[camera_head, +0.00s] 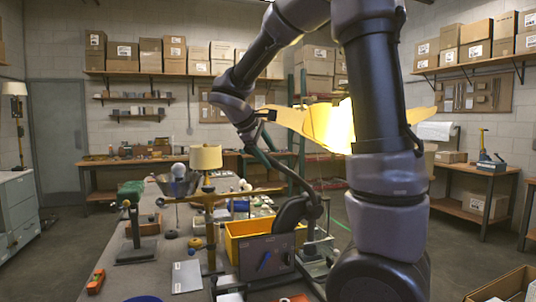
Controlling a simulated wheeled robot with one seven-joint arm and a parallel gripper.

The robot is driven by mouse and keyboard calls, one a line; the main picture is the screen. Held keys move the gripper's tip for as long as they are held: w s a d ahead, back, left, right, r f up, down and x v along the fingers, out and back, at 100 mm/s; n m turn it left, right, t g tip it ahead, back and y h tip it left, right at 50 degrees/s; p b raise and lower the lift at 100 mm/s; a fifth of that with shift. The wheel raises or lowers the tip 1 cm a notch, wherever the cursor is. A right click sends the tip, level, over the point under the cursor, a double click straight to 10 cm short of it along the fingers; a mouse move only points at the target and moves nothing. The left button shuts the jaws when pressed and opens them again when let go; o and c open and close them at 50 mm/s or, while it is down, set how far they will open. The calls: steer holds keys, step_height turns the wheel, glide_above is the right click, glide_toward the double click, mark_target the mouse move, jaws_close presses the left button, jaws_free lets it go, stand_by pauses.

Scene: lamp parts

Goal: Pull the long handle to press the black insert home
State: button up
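My arm rises at the right, bends over at the top and comes down to my gripper (251,138) near the middle of the view. A long dark green handle (281,170) slants from just below my gripper down right to a black press-like device (297,211) on the bench. My gripper's end is at or very near the handle's upper end. Its fingers are too small and dark to tell whether they are closed on it. I cannot make out the black insert; the device and my arm may hide it.
The bench (178,252) holds a yellow bin (236,229), a dark panel (266,257), a tan stand (209,203), a small upright press (135,233) and an orange tool (96,281). A glowing shade (331,126) shows behind my arm. Open floor (62,255) lies left of the bench.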

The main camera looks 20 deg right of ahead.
steer(key=v, duration=1.1)
steer(key=shift+d, duration=0.1)
